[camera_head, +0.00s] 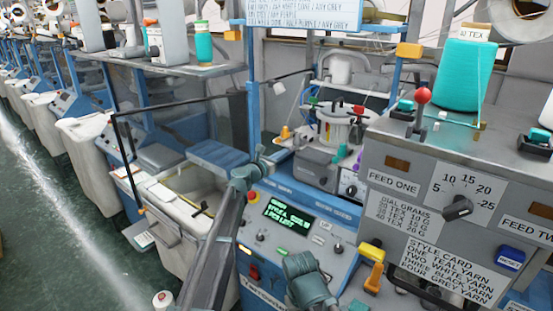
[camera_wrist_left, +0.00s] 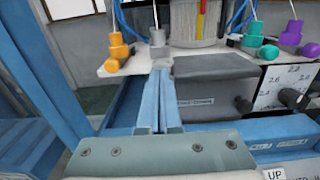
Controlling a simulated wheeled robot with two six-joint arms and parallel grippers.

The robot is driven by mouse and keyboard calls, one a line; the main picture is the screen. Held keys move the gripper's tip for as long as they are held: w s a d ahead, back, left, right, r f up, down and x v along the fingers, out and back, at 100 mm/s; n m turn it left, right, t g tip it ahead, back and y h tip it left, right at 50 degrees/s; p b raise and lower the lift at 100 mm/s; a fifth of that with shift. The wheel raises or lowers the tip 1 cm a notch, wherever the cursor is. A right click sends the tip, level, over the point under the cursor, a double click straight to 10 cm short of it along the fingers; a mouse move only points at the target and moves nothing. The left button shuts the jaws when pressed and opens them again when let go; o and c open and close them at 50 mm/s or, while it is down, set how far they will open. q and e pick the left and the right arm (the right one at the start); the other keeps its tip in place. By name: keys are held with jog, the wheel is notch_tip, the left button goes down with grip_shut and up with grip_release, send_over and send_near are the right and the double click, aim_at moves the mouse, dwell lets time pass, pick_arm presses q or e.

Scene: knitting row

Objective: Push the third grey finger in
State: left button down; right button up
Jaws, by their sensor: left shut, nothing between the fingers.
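In the left wrist view, a grey finger (camera_wrist_left: 157,38) stands at the edge of the white plate, with a pale yarn or rod above it. It is between an orange finger (camera_wrist_left: 118,48) on the left and a teal finger (camera_wrist_left: 254,38) on the right. My left gripper (camera_wrist_left: 161,72) is shut and empty, its tips just in front of the grey finger's base; I cannot tell whether they touch. In the head view my left gripper (camera_head: 263,158) is over the machine's front, and the grey finger cannot be made out there. My right gripper's fingers do not show.
A purple finger (camera_wrist_left: 290,40) stands farther right. A grey box (camera_wrist_left: 212,90) lies below the plate, right of the gripper. In the head view, the control panel (camera_head: 292,222) is below, and a grey cabinet with a style card (camera_head: 449,266) stands close on the right.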

pick_arm(q)
jog(key=shift+w+d, duration=0.25)
jog(key=shift+w, duration=0.05)
jog(key=x, duration=0.3)
jog(key=shift+w, duration=0.2)
jog(key=shift+s+r, duration=0.1)
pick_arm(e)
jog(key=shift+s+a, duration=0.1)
pick_arm(q)
jog(key=v, duration=1.4)
jog(key=shift+s, duration=0.2)
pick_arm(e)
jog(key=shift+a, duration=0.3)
